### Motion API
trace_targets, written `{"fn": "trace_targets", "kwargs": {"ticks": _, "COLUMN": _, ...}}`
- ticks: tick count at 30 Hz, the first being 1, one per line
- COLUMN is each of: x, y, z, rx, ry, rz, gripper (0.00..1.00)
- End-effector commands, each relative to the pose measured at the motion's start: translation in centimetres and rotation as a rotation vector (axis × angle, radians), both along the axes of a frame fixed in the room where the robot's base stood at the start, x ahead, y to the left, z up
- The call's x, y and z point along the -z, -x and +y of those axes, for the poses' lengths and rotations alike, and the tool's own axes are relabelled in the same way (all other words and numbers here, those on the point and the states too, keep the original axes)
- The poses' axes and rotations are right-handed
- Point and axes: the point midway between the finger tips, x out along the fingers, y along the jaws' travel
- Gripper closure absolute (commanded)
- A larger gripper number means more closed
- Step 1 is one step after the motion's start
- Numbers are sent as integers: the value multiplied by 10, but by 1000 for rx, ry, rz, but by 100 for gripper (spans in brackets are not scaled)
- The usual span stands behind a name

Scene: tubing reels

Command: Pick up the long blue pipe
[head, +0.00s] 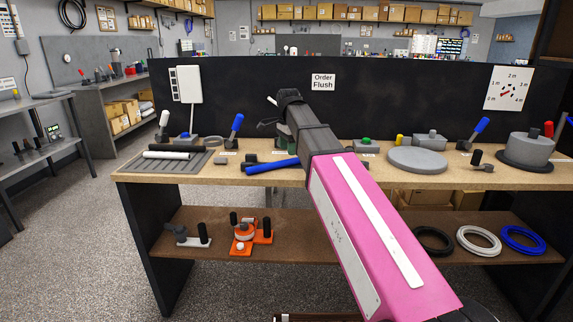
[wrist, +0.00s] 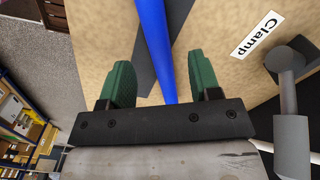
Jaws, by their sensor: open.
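The long blue pipe (head: 272,165) lies on the wooden bench top in the head view, left of my arm, its right end hidden behind the arm. In the wrist view the blue pipe (wrist: 152,40) runs from the top edge down between the two green fingers. My gripper (wrist: 163,78) is open and empty, with one finger on each side of the pipe and a gap to both. The pipe's near part is hidden by the gripper body. I cannot tell how high the fingers are above the bench.
A ribbed grey tray (head: 150,165) with a black and a white pipe is at the bench's left. A round grey disc (head: 417,160) stands right of my arm. A grey fixture (wrist: 289,75) beside a "Clamp" label (wrist: 258,34) is right of the fingers. A dark panel (head: 420,100) stands behind.

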Motion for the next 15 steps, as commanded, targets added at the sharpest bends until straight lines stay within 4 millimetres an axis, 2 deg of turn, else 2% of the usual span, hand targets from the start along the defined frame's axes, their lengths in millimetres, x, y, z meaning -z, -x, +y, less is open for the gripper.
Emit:
{"fn": "trace_targets", "kwargs": {"ticks": 5, "x": 10, "y": 2, "z": 0, "rx": 0, "ry": 0, "rz": 1, "gripper": 43}}
{"fn": "trace_targets", "kwargs": {"ticks": 15, "x": 51, "y": 3, "z": 1, "rx": 0, "ry": 0, "rz": 1, "gripper": 43}}
